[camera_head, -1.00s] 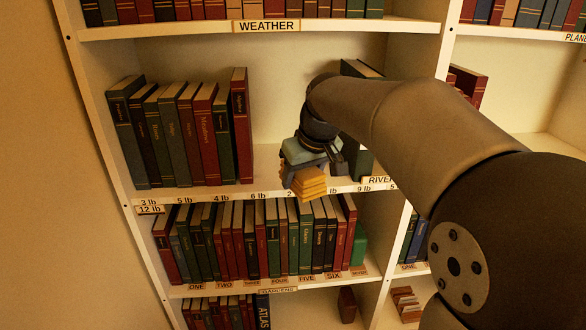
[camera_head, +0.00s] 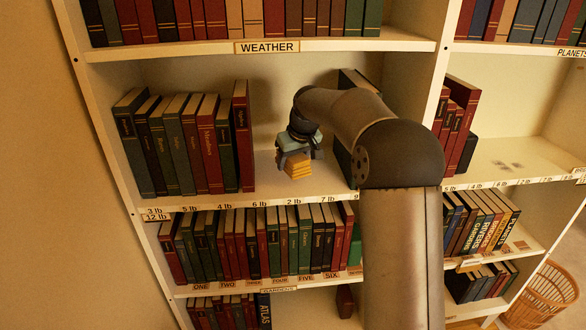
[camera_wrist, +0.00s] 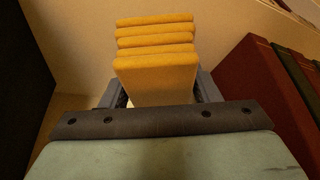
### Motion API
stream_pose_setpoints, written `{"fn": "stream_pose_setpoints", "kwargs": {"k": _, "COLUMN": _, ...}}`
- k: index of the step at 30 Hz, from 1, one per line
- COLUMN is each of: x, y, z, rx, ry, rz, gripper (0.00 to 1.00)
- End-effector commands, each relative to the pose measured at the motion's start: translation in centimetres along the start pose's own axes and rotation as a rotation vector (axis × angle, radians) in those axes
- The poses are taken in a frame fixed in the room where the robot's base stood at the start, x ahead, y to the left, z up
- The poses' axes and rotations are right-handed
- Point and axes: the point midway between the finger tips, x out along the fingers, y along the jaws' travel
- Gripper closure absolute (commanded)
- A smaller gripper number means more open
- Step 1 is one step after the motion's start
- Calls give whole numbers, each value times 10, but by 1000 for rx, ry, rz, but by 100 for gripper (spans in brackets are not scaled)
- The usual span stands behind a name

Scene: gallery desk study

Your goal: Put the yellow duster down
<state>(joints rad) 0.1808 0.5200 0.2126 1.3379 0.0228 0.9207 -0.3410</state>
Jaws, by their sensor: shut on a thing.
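The yellow duster (camera_head: 297,165) is a small block with stacked folds. My gripper (camera_head: 297,155) is shut on it, inside the middle shelf bay below the WEATHER label. In the wrist view the duster (camera_wrist: 155,60) sits between the two grey fingers of my gripper (camera_wrist: 158,88). The duster is in front of the bare shelf board (camera_head: 270,190), right of the row of books. I cannot tell whether its underside touches the board.
Leaning books (camera_head: 180,145) fill the left of this shelf; the nearest red one (camera_wrist: 265,100) shows at right in the wrist view. A dark book (camera_head: 345,160) stands right of my gripper. Bare board lies between them. A wicker basket (camera_head: 545,295) is at lower right.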

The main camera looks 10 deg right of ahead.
Motion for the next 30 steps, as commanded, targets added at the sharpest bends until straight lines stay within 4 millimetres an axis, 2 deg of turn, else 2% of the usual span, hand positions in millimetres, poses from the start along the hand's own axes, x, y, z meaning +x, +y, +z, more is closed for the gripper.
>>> {"fn": "stream_pose_setpoints", "kwargs": {"k": 8, "x": 30, "y": 0, "z": 13, "rx": 0, "ry": -3, "rz": -1, "gripper": 66}}
{"fn": "stream_pose_setpoints", "kwargs": {"k": 11, "x": 36, "y": 1, "z": 12, "rx": 0, "ry": -1, "rz": -1, "gripper": 66}}
{"fn": "stream_pose_setpoints", "kwargs": {"k": 23, "x": 45, "y": 2, "z": 15, "rx": 0, "ry": 1, "rz": 0, "gripper": 66}}
{"fn": "stream_pose_setpoints", "kwargs": {"k": 24, "x": 43, "y": 2, "z": 14, "rx": 0, "ry": 1, "rz": 0, "gripper": 33}}
{"fn": "stream_pose_setpoints", "kwargs": {"k": 25, "x": 43, "y": 1, "z": 14, "rx": 0, "ry": 0, "rz": 0, "gripper": 25}}
{"fn": "stream_pose_setpoints", "kwargs": {"k": 30, "x": 43, "y": 1, "z": 14, "rx": 0, "ry": 0, "rz": -1, "gripper": 22}}
